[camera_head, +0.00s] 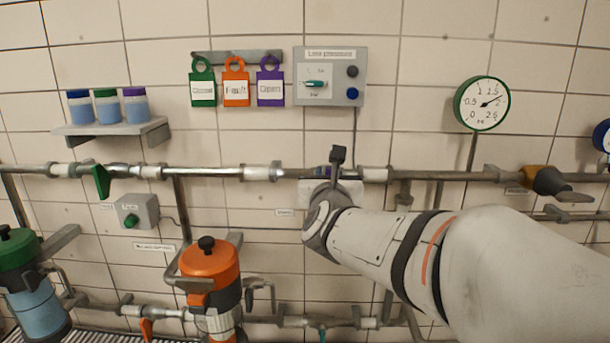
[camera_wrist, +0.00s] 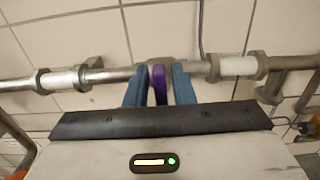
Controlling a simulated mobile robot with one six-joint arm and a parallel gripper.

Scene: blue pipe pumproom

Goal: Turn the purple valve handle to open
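The purple valve handle (camera_wrist: 159,84) shows in the wrist view on the upper pipe, as a narrow upright piece. My gripper (camera_wrist: 160,86) has its two blue-grey fingers on either side of the handle. Small gaps seem to show between the handle and the fingers, so the fingers look open around it. I cannot see whether either fingertip touches it.
The upper pipe (camera_head: 218,172) runs along the tiled wall. A green handle (camera_head: 101,181) is at left and an orange valve with a dark handle (camera_head: 548,181) at right. A control box (camera_head: 330,77), hanging tags (camera_head: 236,84) and a gauge (camera_head: 482,103) are above. An orange-topped canister (camera_head: 209,265) stands below.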

